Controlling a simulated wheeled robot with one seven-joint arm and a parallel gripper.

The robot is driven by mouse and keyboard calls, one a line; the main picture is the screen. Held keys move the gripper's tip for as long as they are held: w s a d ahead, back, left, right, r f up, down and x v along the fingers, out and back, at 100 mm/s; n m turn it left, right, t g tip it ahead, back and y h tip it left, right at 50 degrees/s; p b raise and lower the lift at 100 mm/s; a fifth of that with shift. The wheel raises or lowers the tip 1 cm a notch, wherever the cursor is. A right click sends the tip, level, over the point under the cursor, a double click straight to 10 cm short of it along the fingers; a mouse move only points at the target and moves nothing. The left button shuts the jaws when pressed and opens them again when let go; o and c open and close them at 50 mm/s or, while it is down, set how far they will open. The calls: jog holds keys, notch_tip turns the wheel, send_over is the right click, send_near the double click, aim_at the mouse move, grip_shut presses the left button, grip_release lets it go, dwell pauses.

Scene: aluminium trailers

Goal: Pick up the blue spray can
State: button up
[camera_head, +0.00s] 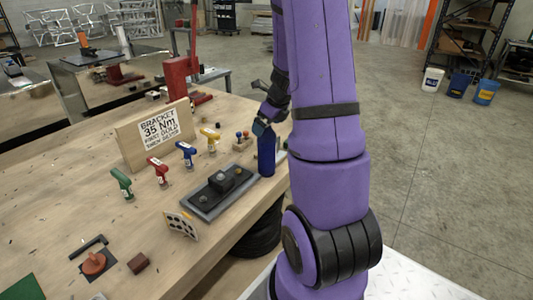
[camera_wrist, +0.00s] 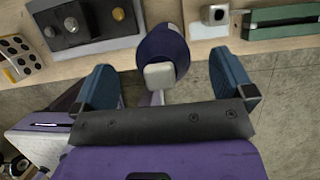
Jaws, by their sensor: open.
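The blue spray can (camera_head: 266,157) stands upright near the right edge of the wooden workbench, beside a grey fixture plate. In the wrist view the can's dark blue body (camera_wrist: 150,44) and pale nozzle end show just ahead of and between my fingers. My gripper (camera_head: 263,124) is at the top of the can in the head view. In the wrist view my gripper (camera_wrist: 165,82) is open, with one blue finger on each side of the can's top and gaps on both sides. My purple arm hides part of the bench's right edge.
The grey plate with a black block (camera_head: 222,182) lies close to the left of the can. Green, red, blue and yellow T-shaped tools (camera_head: 186,155) stand behind it, before a bracket sign (camera_head: 159,128). A perforated plate (camera_head: 181,224) stands nearer. Open floor lies right.

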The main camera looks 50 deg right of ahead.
aim_at(267, 151)
jog(key=shift+x, duration=1.5)
jog(key=shift+s, duration=0.1)
jog(key=c, duration=1.7)
jog(key=shift+r, duration=0.15)
